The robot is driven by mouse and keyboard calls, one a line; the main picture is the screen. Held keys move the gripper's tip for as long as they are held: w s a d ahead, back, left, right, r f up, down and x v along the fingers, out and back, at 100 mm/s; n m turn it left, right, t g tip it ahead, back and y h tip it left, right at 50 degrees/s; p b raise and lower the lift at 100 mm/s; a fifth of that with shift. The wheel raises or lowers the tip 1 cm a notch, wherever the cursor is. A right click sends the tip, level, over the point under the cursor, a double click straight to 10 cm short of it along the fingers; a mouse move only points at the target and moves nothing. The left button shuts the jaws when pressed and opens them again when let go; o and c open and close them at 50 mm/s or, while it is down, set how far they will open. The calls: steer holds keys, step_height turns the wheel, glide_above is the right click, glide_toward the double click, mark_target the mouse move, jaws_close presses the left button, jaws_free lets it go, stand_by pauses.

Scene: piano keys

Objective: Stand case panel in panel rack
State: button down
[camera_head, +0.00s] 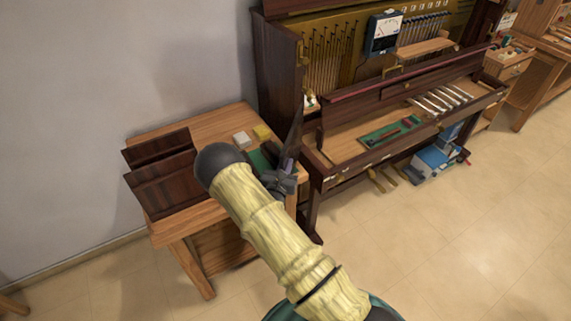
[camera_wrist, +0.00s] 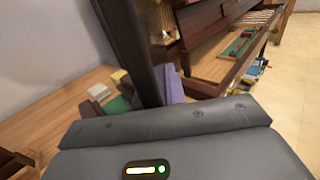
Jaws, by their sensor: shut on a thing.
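The case panel (camera_head: 294,130) is a thin dark brown board, seen nearly edge-on, upright and slightly tilted above the right side of the wooden side table. My gripper (camera_head: 284,170) is shut on its lower part. In the wrist view the panel (camera_wrist: 128,42) rises from between the fingers at the upper left, beside a purple-grey finger pad. Dark brown upright boards (camera_head: 158,147) stand at the left of the table, apart from the held panel; they appear to be the panel rack, but its slots cannot be made out. My arm hides part of the table.
The side table (camera_head: 210,126) also bears a white block (camera_head: 242,139), a yellow block (camera_head: 262,132) and a green mat (camera_head: 258,159). The open piano (camera_head: 340,145) stands close on the right. A grey wall (camera_head: 110,70) is behind the table. Floor is clear at front right.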

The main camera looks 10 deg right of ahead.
steer(key=c, duration=1.5)
jaws_free()
steer(key=shift+f, duration=0.1)
steer(key=shift+o, duration=0.2)
steer(key=shift+r, duration=0.2)
steer(key=b+v, duration=0.2)
steer(key=v, duration=1)
